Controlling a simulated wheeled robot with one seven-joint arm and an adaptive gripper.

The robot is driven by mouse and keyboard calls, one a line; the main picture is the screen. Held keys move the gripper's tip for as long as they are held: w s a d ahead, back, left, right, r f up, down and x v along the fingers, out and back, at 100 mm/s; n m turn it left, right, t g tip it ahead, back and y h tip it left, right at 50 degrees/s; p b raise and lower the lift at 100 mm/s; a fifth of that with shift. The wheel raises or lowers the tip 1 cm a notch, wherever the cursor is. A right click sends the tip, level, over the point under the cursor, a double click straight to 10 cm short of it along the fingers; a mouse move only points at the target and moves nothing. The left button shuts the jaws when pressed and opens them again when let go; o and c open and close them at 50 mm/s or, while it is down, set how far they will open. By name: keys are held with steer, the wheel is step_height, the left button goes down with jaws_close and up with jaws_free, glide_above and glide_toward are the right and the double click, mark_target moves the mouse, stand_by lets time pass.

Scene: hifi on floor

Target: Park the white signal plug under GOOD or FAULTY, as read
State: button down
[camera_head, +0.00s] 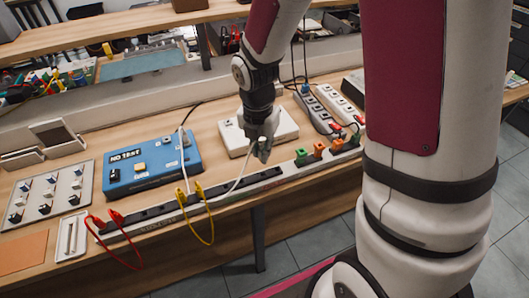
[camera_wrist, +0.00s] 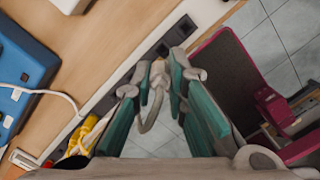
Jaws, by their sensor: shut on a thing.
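My gripper (camera_head: 262,150) is above the long black socket strip (camera_head: 232,184) at the bench's front edge. In the wrist view its teal-padded fingers (camera_wrist: 160,76) are closed on the white signal plug (camera_wrist: 158,68), and a pale cable loops down below it. In the head view the plug is mostly hidden by the fingers; whether it touches the strip, I cannot tell. The blue tester (camera_head: 150,165) stands left of my gripper, and its display appears to read "NO TEST". A white cable (camera_head: 182,150) lies over the tester. GOOD and FAULTY labels are not legible.
Red leads (camera_head: 116,216) and yellow leads (camera_head: 198,190) sit in the strip's left part. Green and orange plugs (camera_head: 318,150) stand at its right. A white box (camera_head: 283,126) is behind my gripper, with power strips (camera_head: 318,110) to its right. A switch panel (camera_head: 48,192) lies far left.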

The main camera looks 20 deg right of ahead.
mark_target(263, 177)
steer(key=shift+d+f, duration=0.1)
steer(key=shift+d, duration=0.05)
steer(key=shift+f+b, duration=0.4)
steer(key=shift+b, duration=0.05)
steer(key=shift+s+f+b, duration=0.1)
steer(key=shift+f+b, duration=1.5)
steer(key=shift+f, duration=0.3)
steer(key=shift+f, duration=0.95)
stand_by(0.8)
stand_by(0.3)
steer(key=c, duration=1.5)
jaws_free()
